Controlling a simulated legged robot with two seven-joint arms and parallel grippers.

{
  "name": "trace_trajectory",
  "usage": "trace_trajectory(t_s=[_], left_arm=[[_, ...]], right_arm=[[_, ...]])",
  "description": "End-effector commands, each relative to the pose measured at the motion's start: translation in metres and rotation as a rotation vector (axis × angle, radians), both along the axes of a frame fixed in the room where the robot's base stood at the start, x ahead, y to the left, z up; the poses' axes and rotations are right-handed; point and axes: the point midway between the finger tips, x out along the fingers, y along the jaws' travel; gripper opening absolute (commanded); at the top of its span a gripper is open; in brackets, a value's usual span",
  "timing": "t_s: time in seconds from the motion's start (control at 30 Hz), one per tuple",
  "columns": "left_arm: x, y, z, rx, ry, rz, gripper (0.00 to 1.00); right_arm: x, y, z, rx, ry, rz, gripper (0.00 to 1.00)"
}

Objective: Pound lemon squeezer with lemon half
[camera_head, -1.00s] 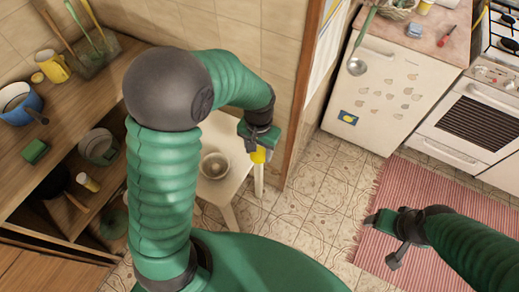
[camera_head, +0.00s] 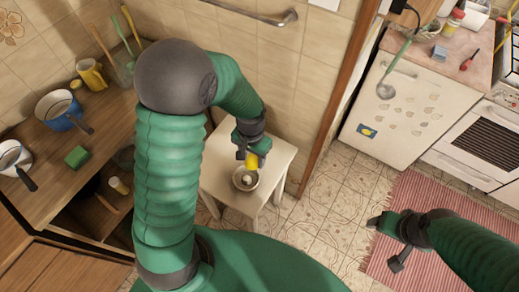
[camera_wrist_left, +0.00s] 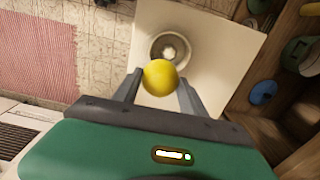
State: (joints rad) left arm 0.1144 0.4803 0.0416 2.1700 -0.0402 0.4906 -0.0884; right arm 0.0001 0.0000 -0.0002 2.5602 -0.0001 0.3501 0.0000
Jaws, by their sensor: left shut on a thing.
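The yellow lemon half (camera_head: 251,161) is held in my left gripper (camera_head: 250,151), which is shut on it. In the left wrist view the lemon half (camera_wrist_left: 160,78) sits between the two fingers. The lemon squeezer (camera_head: 246,179) is a round bowl with a pale central cone, standing on a small white stool (camera_head: 216,180). The lemon half is above the back edge of the squeezer in the head view; whether they touch is unclear. The squeezer also shows just beyond the lemon in the left wrist view (camera_wrist_left: 184,48). My right gripper (camera_head: 385,243) is open and empty over the rug.
A wooden counter (camera_head: 40,180) at left holds a blue pot (camera_head: 62,109), a green sponge (camera_head: 77,157) and a yellow mug (camera_head: 91,76). A wall and wooden door frame stand behind the stool. A striped rug (camera_head: 440,200) lies at right before the white oven (camera_head: 480,150).

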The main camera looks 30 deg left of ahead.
Motion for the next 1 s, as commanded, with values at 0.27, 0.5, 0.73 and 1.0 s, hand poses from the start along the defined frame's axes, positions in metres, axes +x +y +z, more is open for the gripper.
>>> trace_trajectory(t_s=[0.27,0.5,0.73,1.0], left_arm=[[-0.016,0.019,-0.013,-0.011,0.000,-0.029,0.04],[-0.016,0.018,-0.013,-0.010,-0.001,-0.031,0.04],[-0.016,0.017,-0.021,-0.009,-0.002,-0.030,0.04],[-0.016,0.018,-0.049,-0.009,-0.002,-0.030,0.04]], right_arm=[[0.000,0.000,0.013,0.000,0.000,0.000,0.71],[0.000,0.000,0.012,0.000,0.000,0.001,0.71],[0.000,0.000,0.010,0.000,-0.001,0.000,0.71],[0.000,0.000,-0.007,0.000,0.000,0.000,0.71]])
